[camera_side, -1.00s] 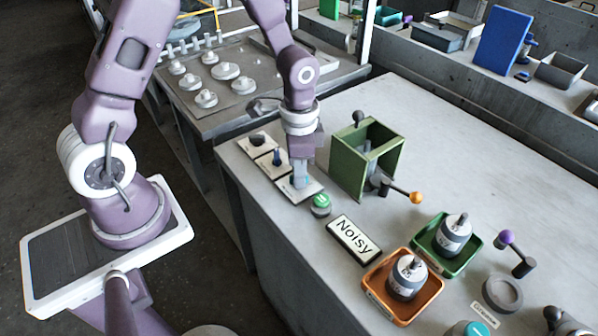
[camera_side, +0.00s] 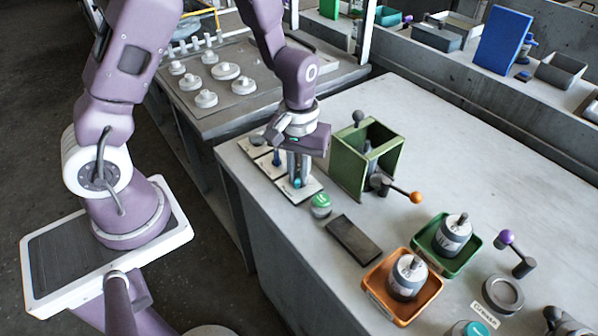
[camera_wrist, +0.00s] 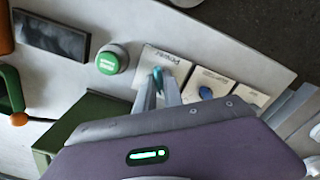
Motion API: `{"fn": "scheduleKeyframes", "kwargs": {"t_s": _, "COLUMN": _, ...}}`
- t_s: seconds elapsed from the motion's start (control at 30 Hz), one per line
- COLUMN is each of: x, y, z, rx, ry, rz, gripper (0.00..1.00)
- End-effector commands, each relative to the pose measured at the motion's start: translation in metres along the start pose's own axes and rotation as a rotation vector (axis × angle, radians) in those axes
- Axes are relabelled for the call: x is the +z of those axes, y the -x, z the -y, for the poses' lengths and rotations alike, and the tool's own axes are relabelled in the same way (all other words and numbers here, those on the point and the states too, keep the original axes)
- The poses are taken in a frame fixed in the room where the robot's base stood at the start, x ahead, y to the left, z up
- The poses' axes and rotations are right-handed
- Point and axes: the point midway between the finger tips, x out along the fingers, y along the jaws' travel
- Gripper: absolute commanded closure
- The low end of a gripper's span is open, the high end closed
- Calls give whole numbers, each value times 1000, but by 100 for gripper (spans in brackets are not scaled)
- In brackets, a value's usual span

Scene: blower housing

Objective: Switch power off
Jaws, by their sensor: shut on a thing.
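A white panel plate (camera_side: 312,189) bears a teal switch knob. In the wrist view its label appears to read "Power", though the small text is hard to make out, on the plate (camera_wrist: 178,60). My gripper (camera_side: 298,182) points down over this plate, with its fingers shut on the teal knob (camera_wrist: 158,74). The fingers (camera_wrist: 157,92) hide most of the knob. A dark, blank display (camera_side: 354,240) lies flat on the bench in front of it, and it also shows in the wrist view (camera_wrist: 50,34).
A green round button (camera_side: 321,203) sits between plate and display. Two more switch plates, one with a blue knob (camera_side: 277,158), line up behind. A green open box (camera_side: 350,166) with an orange-knobbed lever stands close right. An orange tray (camera_side: 372,291) and green tray (camera_side: 422,236) hold parts.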

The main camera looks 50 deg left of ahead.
Motion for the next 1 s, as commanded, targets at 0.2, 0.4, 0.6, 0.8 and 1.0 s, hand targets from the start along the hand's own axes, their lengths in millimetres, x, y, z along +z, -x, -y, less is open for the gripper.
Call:
{"fn": "scheduleKeyframes", "kwargs": {"t_s": 0.2, "x": 0, "y": 0, "z": -1, "rx": 2, "ry": 8, "rz": -1, "gripper": 78}}
{"fn": "scheduleKeyframes", "kwargs": {"t_s": 0.4, "x": 0, "y": 0, "z": 0, "rx": 1, "ry": 6, "rz": 0, "gripper": 71}}
{"fn": "scheduleKeyframes", "kwargs": {"t_s": 0.6, "x": 0, "y": 5, "z": 0, "rx": 1, "ry": 4, "rz": -1, "gripper": 71}}
{"fn": "scheduleKeyframes", "kwargs": {"t_s": 0.8, "x": -1, "y": 27, "z": -1, "rx": 3, "ry": 3, "rz": -3, "gripper": 71}}
{"fn": "scheduleKeyframes", "kwargs": {"t_s": 1.0, "x": 0, "y": 48, "z": -1, "rx": 2, "ry": 3, "rz": -2, "gripper": 71}}
